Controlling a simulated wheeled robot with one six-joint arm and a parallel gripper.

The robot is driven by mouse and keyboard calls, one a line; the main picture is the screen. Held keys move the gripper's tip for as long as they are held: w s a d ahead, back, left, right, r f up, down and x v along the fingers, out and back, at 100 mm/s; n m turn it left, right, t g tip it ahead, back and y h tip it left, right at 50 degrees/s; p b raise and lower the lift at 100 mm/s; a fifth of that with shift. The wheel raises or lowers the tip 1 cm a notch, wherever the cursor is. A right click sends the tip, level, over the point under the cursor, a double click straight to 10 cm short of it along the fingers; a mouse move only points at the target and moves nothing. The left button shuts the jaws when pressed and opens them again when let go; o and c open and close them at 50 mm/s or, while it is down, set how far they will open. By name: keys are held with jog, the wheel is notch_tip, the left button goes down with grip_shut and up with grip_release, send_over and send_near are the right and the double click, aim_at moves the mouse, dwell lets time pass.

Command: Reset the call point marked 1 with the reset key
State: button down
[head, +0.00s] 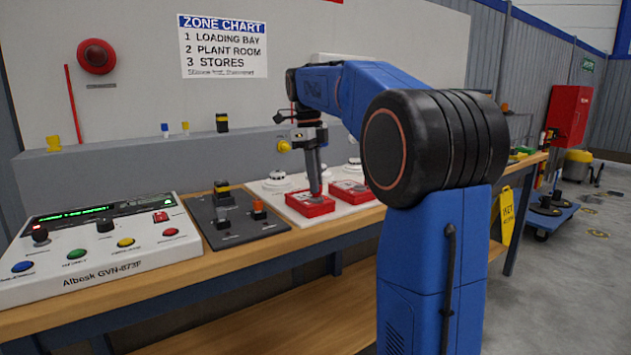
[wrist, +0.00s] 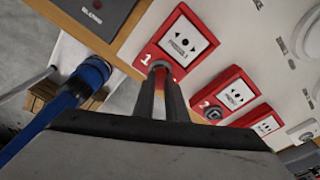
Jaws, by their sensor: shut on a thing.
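The call point marked 1 (wrist: 180,42) is a red box with a white face, seen in the wrist view. In the head view it is the left red box (head: 310,206) on a white board. My gripper (wrist: 161,70) points down at the lower edge of call point 1, beside its number. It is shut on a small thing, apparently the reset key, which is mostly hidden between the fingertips. The fingertips (head: 316,190) look to be at or just above the box. I cannot tell whether the key is in the lock.
Call point 2 (wrist: 232,93) and another red call point (wrist: 262,120) lie alongside. White round detectors (head: 276,180) stand behind. A dark panel with switches (head: 237,219) and the white alarm panel (head: 92,243) are to the left on the bench. A grey ledge (head: 110,168) runs behind.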

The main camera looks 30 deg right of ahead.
jog(key=shift+m, duration=1.2)
jog(key=shift+n, duration=1.2)
jog(key=shift+n, duration=1.2)
